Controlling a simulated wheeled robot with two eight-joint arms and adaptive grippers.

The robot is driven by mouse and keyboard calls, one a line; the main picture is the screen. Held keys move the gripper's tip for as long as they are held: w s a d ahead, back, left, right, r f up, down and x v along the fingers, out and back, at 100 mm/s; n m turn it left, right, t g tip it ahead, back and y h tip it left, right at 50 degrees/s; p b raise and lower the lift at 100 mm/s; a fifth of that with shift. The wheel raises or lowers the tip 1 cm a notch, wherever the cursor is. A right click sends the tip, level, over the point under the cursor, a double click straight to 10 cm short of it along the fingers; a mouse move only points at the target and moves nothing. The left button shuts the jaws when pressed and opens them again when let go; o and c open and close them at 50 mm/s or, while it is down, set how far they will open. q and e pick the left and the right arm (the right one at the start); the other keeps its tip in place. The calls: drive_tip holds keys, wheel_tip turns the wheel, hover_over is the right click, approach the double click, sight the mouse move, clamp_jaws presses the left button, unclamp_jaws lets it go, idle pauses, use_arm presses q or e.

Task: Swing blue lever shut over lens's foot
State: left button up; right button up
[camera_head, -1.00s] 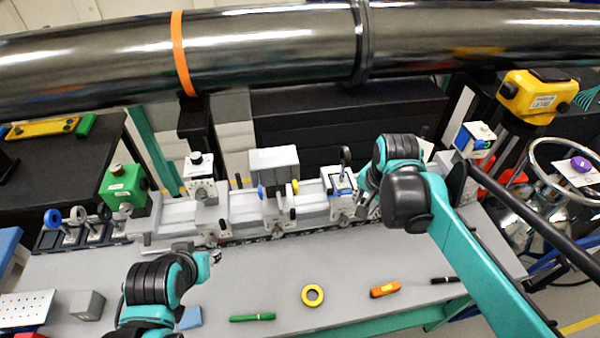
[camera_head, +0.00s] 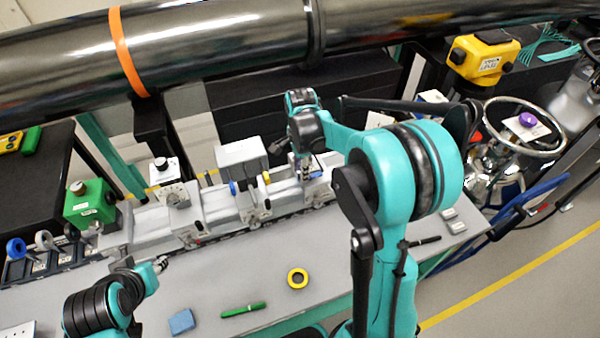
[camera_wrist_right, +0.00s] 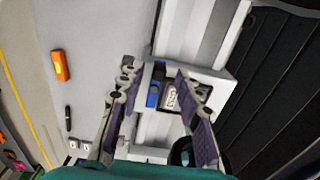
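The blue lever (camera_wrist_right: 153,92) shows in the right wrist view on a pale carriage, beside a dark socket with a white label (camera_wrist_right: 170,97). A black ring (camera_wrist_right: 184,152), apparently the lens rim, is partly cut off below the socket; its foot cannot be made out clearly. My right gripper (camera_wrist_right: 156,74) is open, its fingers on either side of the lever and socket, with nothing visibly pinched. In the head view my right gripper (camera_head: 304,172) is over the rail's right part and hides lever and lens. My left gripper (camera_head: 156,270) hangs near the table's left part, its opening unclear.
The grey rail carries a carriage with blue and yellow knobs (camera_head: 250,187). A green box (camera_head: 90,203) stands at the rail's left. A yellow ring (camera_head: 298,279), green pen (camera_head: 243,310) and blue block (camera_head: 181,321) lie on the table (camera_head: 220,285). A large pipe (camera_head: 220,45) crosses behind.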

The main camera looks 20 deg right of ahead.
sight(309, 187)
drive_tip(key=shift+f, duration=0.45)
clamp_jaws()
drive_tip(key=shift+s, duration=0.1)
drive_tip(key=n, duration=0.1)
drive_tip(key=s+n, duration=0.1)
drive_tip(key=n, duration=0.1)
drive_tip(key=shift+d, duration=0.1)
drive_tip(key=n, duration=0.4)
drive_tip(key=shift+s+d, duration=0.2)
drive_tip(key=shift+s, duration=0.2)
drive_tip(key=n, duration=0.3)
drive_tip(key=s+d+n, duration=0.1)
drive_tip(key=n, duration=0.4)
drive_tip(key=d+n, duration=0.1)
drive_tip(key=n, duration=0.1)
drive_tip(key=shift+s+d+n+b, duration=0.2)
drive_tip(key=shift+n+b, duration=0.15)
drive_tip(key=shift+n, duration=0.05)
